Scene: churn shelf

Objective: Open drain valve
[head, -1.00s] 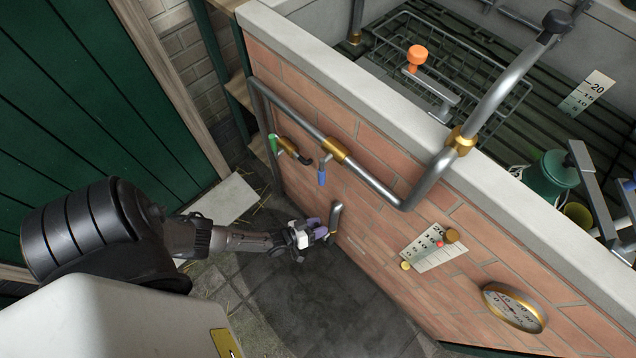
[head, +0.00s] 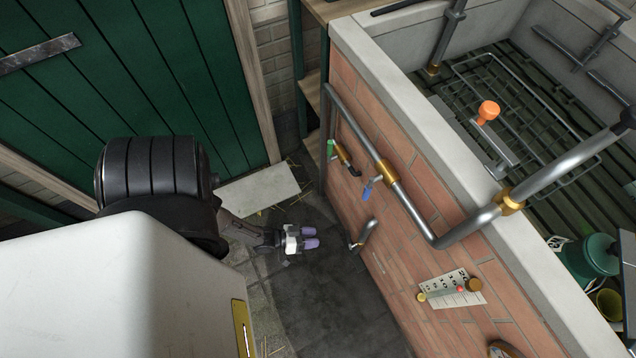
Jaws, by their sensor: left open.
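My left gripper (head: 312,238) is low by the brick tank wall, with its two purple-tipped fingers pointing right. The fingers are a little apart, with nothing between them. A short grey outlet pipe (head: 369,229) comes out low on the wall, to the right of the fingertips; it looks like the drain. At its lower end is a small fitting (head: 354,244) with a brassy and pale part, too small to read whether it is open or shut. A clear gap shows between fingertips and fitting. My right gripper is not in view.
Above, a grey pipe (head: 408,212) runs along the brick wall, with a blue-handled tap (head: 368,189) and a green-handled tap (head: 331,148). Dark floor (head: 325,290) is clear below the gripper.

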